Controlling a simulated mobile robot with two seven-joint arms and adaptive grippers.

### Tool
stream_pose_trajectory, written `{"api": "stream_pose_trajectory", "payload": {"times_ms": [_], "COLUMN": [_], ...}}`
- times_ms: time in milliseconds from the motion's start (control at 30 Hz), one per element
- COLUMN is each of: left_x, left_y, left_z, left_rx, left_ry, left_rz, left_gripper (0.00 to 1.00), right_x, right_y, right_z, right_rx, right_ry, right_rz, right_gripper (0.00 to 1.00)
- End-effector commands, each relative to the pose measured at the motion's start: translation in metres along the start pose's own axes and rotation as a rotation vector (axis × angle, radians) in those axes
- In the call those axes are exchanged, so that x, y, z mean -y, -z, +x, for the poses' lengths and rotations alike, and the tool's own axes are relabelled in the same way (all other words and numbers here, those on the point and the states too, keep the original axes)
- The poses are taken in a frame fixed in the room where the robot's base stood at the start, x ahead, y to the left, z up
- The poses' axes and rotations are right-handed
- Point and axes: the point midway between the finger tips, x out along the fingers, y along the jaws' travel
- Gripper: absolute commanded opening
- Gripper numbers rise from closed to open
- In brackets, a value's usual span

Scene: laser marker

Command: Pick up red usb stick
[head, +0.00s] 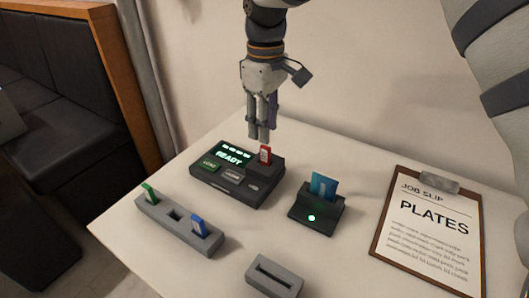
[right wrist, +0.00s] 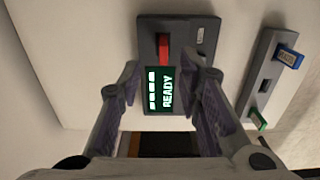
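The red usb stick (head: 265,154) stands upright in the raised back block of the black marker console (head: 262,190), whose screen reads READY. In the right wrist view the red usb stick (right wrist: 163,47) shows beyond my fingers, near the top. My right gripper (head: 259,138) hangs above the console, its fingertips just above and behind the stick in the head view. The right wrist view shows its two fingers (right wrist: 168,82) spread apart with nothing between them; the gripper is open and not touching the stick. My left gripper is not in view.
A grey holder (head: 178,229) carries a green stick (head: 149,192) and a blue stick (head: 199,226). A black reader (head: 316,213) holds a blue card (head: 323,186). A grey slotted block (head: 274,277) is at the front. A clipboard (head: 429,232) reading PLATES lies on the right.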

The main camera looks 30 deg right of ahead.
Motion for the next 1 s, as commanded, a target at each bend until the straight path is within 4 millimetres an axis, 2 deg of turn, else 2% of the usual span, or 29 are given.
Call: {"api": "stream_pose_trajectory", "payload": {"times_ms": [367, 633, 767, 800, 1000], "left_x": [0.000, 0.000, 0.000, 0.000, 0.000], "left_y": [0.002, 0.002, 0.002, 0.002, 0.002], "left_z": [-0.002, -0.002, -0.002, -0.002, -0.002], "left_rx": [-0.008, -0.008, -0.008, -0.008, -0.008], "left_ry": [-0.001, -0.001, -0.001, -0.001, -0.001], "left_rz": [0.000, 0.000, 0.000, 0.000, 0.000], "left_gripper": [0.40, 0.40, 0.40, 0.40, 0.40], "right_x": [0.007, 0.006, 0.006, 0.006, 0.006], "right_y": [-0.004, -0.004, -0.004, -0.004, -0.004], "right_z": [0.060, 0.065, 0.065, 0.065, 0.064], "right_rx": [-0.001, -0.003, -0.003, -0.003, -0.003], "right_ry": [-0.001, -0.002, -0.002, -0.002, -0.002], "right_rz": [0.001, 0.001, 0.001, 0.001, 0.001], "right_gripper": [0.32, 0.32, 0.02, 0.00, 0.00]}}
